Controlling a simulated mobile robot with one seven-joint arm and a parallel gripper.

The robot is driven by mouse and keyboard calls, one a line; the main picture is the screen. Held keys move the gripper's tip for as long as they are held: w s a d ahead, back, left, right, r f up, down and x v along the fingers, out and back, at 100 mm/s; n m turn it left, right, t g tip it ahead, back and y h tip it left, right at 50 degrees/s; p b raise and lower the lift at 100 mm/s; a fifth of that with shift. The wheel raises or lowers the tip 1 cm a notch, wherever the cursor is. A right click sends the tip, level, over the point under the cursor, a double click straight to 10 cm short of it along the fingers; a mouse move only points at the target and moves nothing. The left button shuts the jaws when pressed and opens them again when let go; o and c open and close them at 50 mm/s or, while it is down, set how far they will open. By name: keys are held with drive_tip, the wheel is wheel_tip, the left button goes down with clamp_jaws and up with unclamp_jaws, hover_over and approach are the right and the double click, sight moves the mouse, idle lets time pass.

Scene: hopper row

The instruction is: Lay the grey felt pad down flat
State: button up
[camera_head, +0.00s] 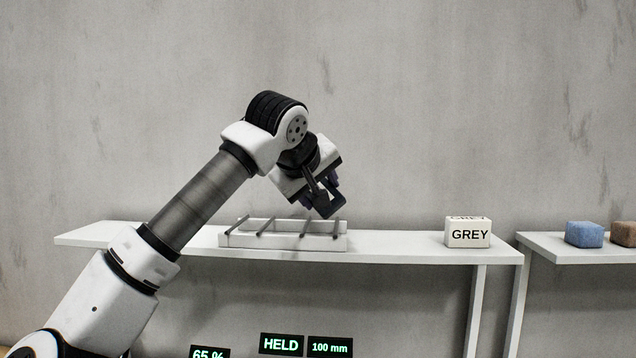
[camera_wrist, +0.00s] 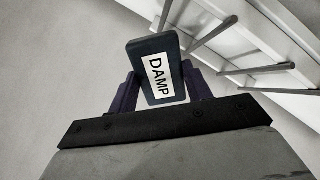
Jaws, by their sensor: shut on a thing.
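My gripper (camera_head: 322,199) is above the right part of a white rack on the shelf, pointing down and to the right. In the wrist view its two dark purple fingers are shut on a dark grey pad (camera_wrist: 173,50) with a white label reading DAMP. The pad is thick and block-like and looks tilted, not flat. In the head view the dark pad (camera_head: 331,205) is partly hidden by the fingers. I cannot tell whether it is felt, or whether it touches the rack rods below.
The white rack (camera_head: 282,241) with several slanted grey rods stands on the white shelf (camera_head: 400,248). A white box reading GREY (camera_head: 468,233) stands further right, with bare shelf between. Blue (camera_head: 584,234) and brown (camera_head: 624,234) blocks sit on another shelf. Displays below read HELD, 100 mm and 65 %.

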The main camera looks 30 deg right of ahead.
drive_tip(key=shift+f, duration=0.5)
drive_tip(key=o, duration=1)
drive_tip(key=b+v, duration=0.3)
drive_tip(key=v, duration=1.1)
drive_tip(key=shift+d, duration=0.1)
